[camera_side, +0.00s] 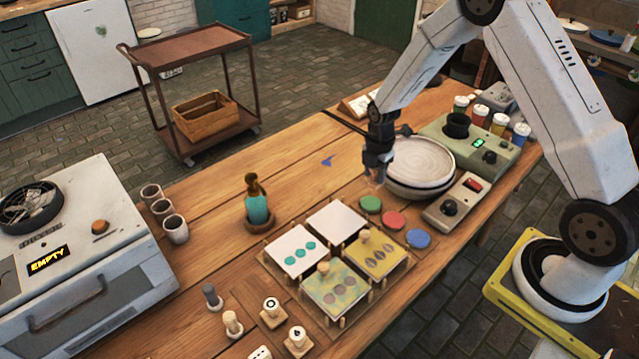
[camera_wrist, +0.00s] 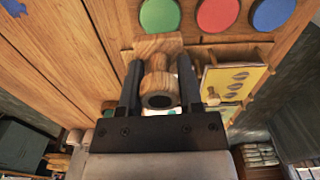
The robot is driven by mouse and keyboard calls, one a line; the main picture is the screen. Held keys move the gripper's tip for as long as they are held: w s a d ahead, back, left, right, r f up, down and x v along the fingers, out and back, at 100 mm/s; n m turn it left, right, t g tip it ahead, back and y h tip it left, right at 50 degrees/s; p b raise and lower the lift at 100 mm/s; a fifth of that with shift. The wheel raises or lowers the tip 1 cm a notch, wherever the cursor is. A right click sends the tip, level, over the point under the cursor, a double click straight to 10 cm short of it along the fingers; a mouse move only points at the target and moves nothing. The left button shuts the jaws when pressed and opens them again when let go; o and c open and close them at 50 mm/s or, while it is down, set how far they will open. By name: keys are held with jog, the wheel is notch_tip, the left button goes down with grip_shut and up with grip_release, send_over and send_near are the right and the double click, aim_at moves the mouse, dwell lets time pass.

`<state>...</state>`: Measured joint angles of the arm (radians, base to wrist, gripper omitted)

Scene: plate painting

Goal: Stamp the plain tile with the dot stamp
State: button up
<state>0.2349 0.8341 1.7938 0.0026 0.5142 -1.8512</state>
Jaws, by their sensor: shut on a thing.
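My gripper (camera_side: 378,165) is above the table in the side view, left of the white plate. In the wrist view my gripper (camera_wrist: 158,75) is shut on a wooden stamp (camera_wrist: 158,45) with a rounded handle and square base. Its stamping face is hidden, so I cannot tell its pattern. The plain tile (camera_side: 336,221) is white and lies in the back left part of the tile rack. Around it lie a tile with teal dots (camera_side: 290,240), a yellow tile with leaf marks (camera_side: 397,250) and a patterned tile with grey dots (camera_side: 345,302).
Green (camera_side: 370,204), red (camera_side: 393,219) and blue (camera_side: 417,238) pads lie between the rack and the white plate (camera_side: 425,165). Several stamps (camera_side: 270,305) stand front left. A teal bottle (camera_side: 257,208) stands left of the rack. Small wooden posts surround the tiles.

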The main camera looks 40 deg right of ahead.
notch_tip(320, 180, up, 3)
send_over(336, 221)
jog(key=shift+f, duration=0.25)
jog(key=shift+f, duration=0.15)
jog(key=shift+f, duration=2.8)
jog(key=shift+f, duration=0.55)
jog(key=shift+r, duration=0.15)
notch_tip(336, 221, up, 7)
dwell(1.2)
jog(key=shift+d, duration=0.1)
dwell(0.5)
